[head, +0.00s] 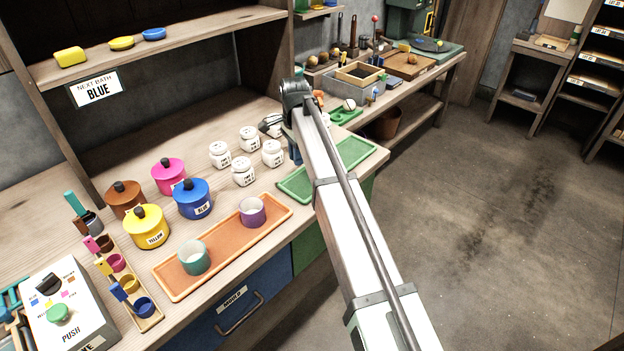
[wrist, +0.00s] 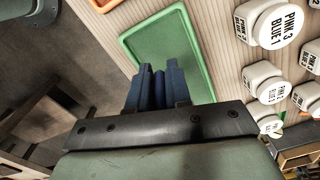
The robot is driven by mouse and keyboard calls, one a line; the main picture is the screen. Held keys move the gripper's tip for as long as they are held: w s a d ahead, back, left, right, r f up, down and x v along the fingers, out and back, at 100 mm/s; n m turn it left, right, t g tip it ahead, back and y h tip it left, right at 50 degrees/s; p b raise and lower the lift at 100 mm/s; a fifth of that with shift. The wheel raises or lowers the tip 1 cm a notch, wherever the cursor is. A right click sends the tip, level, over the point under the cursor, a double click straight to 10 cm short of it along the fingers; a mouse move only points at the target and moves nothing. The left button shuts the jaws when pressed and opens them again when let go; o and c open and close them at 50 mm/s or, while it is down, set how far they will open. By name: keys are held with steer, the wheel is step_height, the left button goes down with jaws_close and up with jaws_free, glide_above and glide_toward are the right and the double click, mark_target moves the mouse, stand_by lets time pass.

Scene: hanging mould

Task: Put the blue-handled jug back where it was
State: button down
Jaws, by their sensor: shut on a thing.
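A blue-handled jug with a blue cup (head: 145,307) sits at the front end of the small wooden rack (head: 152,322), its blue handle sticking up to the left. My gripper (wrist: 158,72) is over the edge of the green tray (wrist: 190,75), far to the right of the rack. Its dark blue fingers are close together on something narrow and bluish. I cannot make out what this is. In the head view my arm hides most of the gripper; a dark blue part shows beside the arm above the green tray (head: 356,150).
Other small jugs, including a pink cup (head: 117,263), share the rack. The orange tray (head: 165,283) holds a teal cup (head: 195,257) and a purple cup (head: 252,212). Lidded pots, including a blue one (head: 193,199), and several white jars (head: 243,172) stand behind. A control box (head: 68,310) is left of the rack.

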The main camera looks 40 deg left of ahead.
mark_target(297, 189)
steer(key=n, duration=0.3)
steer(key=shift+f+n, duration=0.2)
steer(key=shift+n, duration=0.2)
steer(key=shift+f, duration=4.8)
steer(key=shift+f, duration=0.1)
steer(key=c, duration=1.1)
jaws_free()
steer(key=shift+o, duration=0.2)
step_height(297, 189, up, 12)
steer(key=shift+d+r, duration=0.1)
steer(key=shift+r, duration=0.05)
